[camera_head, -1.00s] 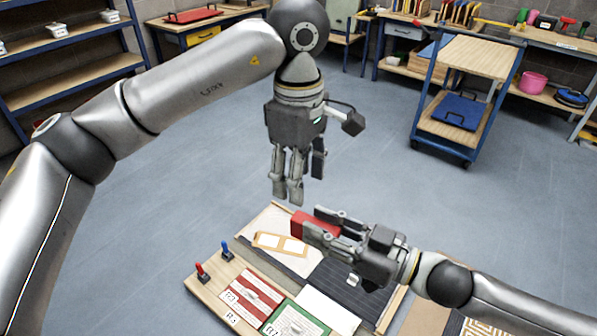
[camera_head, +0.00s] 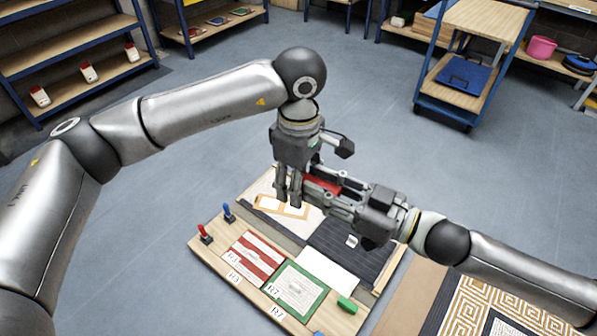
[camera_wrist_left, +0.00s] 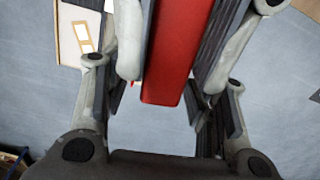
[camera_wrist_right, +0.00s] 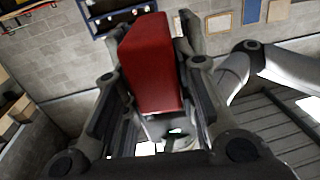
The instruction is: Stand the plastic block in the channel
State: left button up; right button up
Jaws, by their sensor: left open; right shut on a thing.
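The red plastic block (camera_head: 322,184) is held off the table in my right gripper (camera_head: 326,192), and it also fills the middle of the right wrist view (camera_wrist_right: 152,65). My left gripper (camera_head: 290,192) points down right beside the block's free end and is open. In the left wrist view the block (camera_wrist_left: 178,50) reaches in between the left fingers, with a gap at its end. Fingers hide part of the block in the head view. I cannot clearly tell which groove on the board below is the channel.
Below lies a wooden board (camera_head: 212,250) with a red striped panel (camera_head: 252,258), a green-framed panel (camera_head: 297,291), a dark ribbed panel (camera_head: 345,240) and a pale panel with a tan frame (camera_head: 283,207). Red and blue pegs stand at its left. A patterned panel (camera_head: 510,310) lies right.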

pick_arm(q)
jog(key=c, duration=1.1)
jog(key=shift+s, duration=0.1)
pick_arm(e)
jog(key=o, duration=1.1)
